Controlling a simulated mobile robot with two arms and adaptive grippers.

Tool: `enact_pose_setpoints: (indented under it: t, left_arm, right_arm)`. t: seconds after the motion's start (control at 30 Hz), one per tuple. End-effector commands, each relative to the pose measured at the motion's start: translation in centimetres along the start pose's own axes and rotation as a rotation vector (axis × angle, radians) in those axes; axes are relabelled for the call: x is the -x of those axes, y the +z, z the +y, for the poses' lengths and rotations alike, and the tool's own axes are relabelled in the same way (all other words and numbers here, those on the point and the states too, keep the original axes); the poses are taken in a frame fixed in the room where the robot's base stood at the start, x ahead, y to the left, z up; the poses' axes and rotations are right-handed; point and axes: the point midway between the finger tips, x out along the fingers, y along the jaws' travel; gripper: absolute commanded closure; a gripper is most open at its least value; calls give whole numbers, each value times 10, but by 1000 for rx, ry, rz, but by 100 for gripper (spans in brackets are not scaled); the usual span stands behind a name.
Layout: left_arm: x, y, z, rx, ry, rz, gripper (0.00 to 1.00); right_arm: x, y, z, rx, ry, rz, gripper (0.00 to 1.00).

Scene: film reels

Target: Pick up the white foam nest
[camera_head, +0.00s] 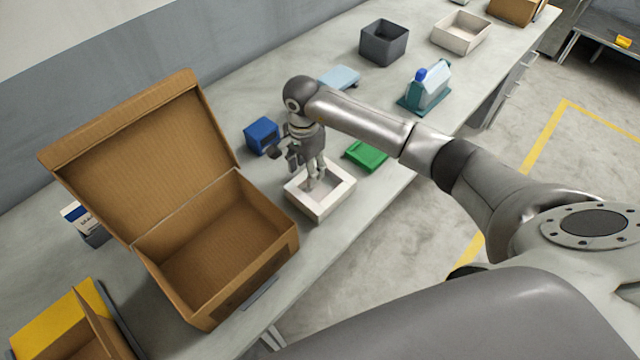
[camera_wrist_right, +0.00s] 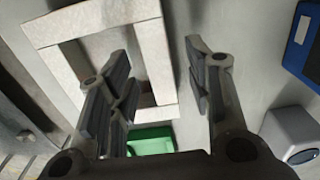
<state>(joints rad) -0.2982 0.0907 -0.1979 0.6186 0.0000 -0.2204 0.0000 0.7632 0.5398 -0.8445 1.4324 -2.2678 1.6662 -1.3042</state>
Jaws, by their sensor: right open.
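The white foam nest (camera_head: 338,200), a square white block with a recess, lies on the grey workbench near its front edge, right of the open cardboard box. My right gripper (camera_head: 316,180) points down over it, with its fingertips at the nest in the head view. In the right wrist view, the nest (camera_wrist_right: 85,22) shows as a pale square frame. One of its walls lies between the spread fingers of my right gripper (camera_wrist_right: 160,55). The gripper is open and holds nothing. Whether the fingers touch the nest I cannot tell. My left gripper is not in view.
The open cardboard box (camera_head: 268,265) stands close to the left. A blue box (camera_head: 262,134) is behind the nest, and a green tray (camera_head: 366,155) lies to its right. A dark grey bin (camera_head: 384,45) and a pale bin (camera_head: 461,33) stand farther along the bench.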

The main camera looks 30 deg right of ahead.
Motion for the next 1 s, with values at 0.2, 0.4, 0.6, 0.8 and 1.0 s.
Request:
enact_pose_setpoints:
  t: [0.2,0.4,0.6,0.8,1.0]
  left_arm:
    - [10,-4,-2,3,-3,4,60]
    - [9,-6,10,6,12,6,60]
    - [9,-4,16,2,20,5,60]
    - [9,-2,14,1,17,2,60]
    - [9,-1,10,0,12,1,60]
  right_arm:
    - [-22,1,0,-1,0,-1,54]
    - [-24,0,0,-1,-2,0,54]
    - [-24,0,0,-1,-1,0,74]
    - [-24,0,0,-1,-1,0,100]
    - [-24,0,0,-1,-2,0,100]
